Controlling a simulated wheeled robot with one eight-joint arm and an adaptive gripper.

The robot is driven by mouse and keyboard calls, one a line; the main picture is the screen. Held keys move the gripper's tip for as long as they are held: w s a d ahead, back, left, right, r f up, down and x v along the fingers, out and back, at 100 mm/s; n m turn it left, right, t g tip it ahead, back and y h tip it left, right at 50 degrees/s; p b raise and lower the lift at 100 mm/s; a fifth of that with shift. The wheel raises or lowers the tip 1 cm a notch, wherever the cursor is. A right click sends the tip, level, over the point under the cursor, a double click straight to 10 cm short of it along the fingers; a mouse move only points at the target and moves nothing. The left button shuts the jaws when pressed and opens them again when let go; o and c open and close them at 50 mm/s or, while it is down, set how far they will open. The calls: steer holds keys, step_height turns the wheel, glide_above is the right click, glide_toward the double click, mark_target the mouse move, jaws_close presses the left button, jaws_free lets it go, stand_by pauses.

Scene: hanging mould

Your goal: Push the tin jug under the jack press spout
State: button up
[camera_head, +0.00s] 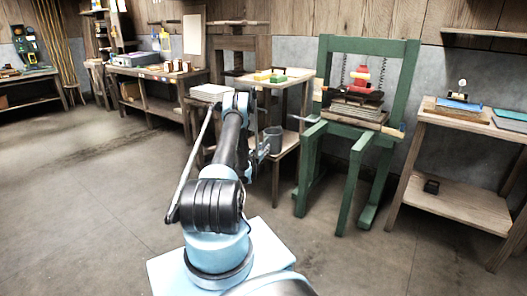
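The tin jug (273,139) is a small grey cylinder. It stands upright on the lower shelf (287,146) of a wooden stand, left of the green press. My gripper (264,149) is close beside the jug on its left. I cannot tell whether they touch, and its fingers are too small to read. The jack press has a green frame (369,46) with a red jack (361,75) above stacked dark plates, with chains hanging beside it. A thin grey piece (304,118), possibly the spout, juts from its left side toward the jug, above and to its right.
The stand's upper top (297,74) holds yellow and green blocks. The green frame's front legs (350,190) reach forward on the floor. A wooden table (408,185) stands at right, and a workbench (150,72) at back left. The floor at left is clear.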

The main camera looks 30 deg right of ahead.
steer(key=shift+d, duration=0.1)
steer(key=shift+s+d, duration=0.1)
jaws_close()
